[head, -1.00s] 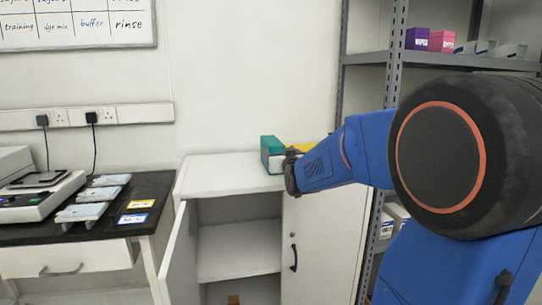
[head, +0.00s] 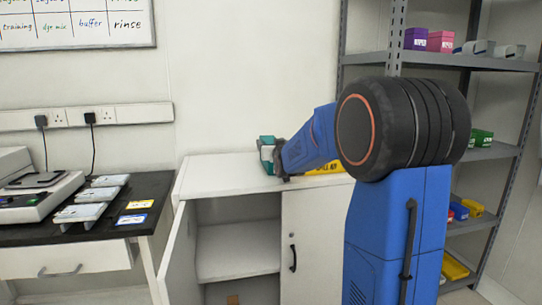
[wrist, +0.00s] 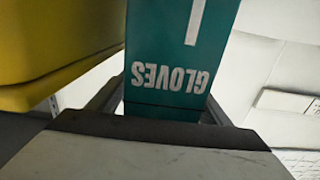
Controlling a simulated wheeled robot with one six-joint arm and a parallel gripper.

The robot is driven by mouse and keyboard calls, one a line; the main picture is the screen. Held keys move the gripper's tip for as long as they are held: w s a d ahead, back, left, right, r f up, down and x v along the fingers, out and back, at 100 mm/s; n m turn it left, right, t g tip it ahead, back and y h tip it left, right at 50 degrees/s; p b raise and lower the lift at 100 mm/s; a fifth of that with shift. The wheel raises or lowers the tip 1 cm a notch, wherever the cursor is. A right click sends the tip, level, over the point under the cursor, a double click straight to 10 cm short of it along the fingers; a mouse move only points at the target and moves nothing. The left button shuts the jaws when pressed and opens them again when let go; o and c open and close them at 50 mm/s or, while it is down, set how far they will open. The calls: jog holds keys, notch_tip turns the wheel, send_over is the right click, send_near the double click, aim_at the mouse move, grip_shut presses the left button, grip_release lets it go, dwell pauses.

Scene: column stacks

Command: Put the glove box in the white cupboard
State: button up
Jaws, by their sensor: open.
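The teal glove box (head: 266,151), with a white label, stands on top of the white cupboard (head: 222,175). The cupboard's left door (head: 180,255) is open, showing a shelf inside; its right door (head: 305,240) is shut. My gripper (head: 278,163) is at the glove box, on its right side in the head view, and hides part of it. In the wrist view, the word GLOVES reads upside down on the box (wrist: 168,55), and my open gripper (wrist: 163,108) has a dark finger on either side of it. I cannot tell whether the fingers touch it.
A yellow box (head: 325,167) stands on the cupboard top just right of the glove box; it is close in the wrist view (wrist: 60,45). A grey shelf rack (head: 460,61) is at right. A black bench (head: 150,190) with instruments is at left, near the open door.

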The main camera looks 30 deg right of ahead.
jog(key=shift+x, duration=0.8)
jog(key=c, duration=1.5)
grip_shut()
jog(key=shift+r, duration=0.15)
